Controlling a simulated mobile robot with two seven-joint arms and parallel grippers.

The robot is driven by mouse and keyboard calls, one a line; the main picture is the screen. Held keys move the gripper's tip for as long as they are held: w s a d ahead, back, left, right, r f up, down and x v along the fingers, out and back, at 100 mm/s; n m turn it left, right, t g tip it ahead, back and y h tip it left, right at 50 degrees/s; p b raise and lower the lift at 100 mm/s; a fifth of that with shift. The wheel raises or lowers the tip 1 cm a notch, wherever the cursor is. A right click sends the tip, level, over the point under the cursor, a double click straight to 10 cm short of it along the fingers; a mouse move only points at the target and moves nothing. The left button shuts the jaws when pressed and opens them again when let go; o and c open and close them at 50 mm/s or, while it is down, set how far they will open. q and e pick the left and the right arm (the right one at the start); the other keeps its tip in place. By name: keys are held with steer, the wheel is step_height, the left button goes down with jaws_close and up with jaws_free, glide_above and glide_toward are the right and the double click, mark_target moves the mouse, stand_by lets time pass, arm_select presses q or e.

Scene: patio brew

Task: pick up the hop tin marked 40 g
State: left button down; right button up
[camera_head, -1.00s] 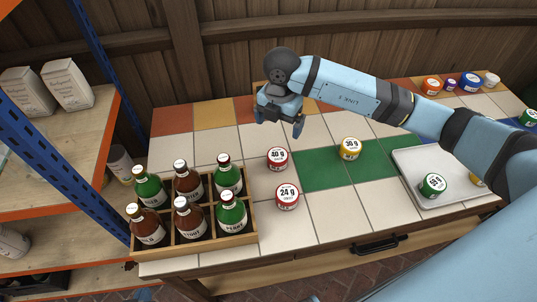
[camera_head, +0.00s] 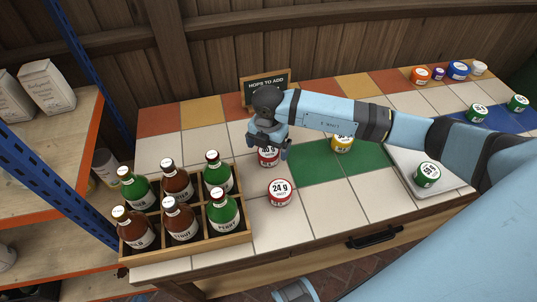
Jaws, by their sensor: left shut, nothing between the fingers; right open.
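The red-and-white hop tin marked 40 g (camera_head: 268,158) stands on the white tiles behind the red 24 g tin (camera_head: 280,193). Its top is partly hidden by my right gripper (camera_head: 268,144). That gripper's arm reaches in from the right, and its fingers are apart, one towards each side of the tin in the picture. I cannot tell whether they touch it. The tin still appears to stand on the tiles. My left gripper is not in view.
A wooden crate of bottles (camera_head: 190,252) stands at the left. A yellow tin (camera_head: 342,144) is on the green tiles. A green tin (camera_head: 427,174) is on the tray (camera_head: 400,160) at right. A "hops to add" board (camera_head: 266,84) stands behind. Front middle tiles are clear.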

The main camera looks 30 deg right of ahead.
mark_target(269, 150)
step_height(269, 150, down, 3)
steer(key=shift+d+f, duration=0.1)
steer(key=shift+f, duration=0.05)
steer(key=c, duration=1)
steer(key=shift+r, duration=0.2)
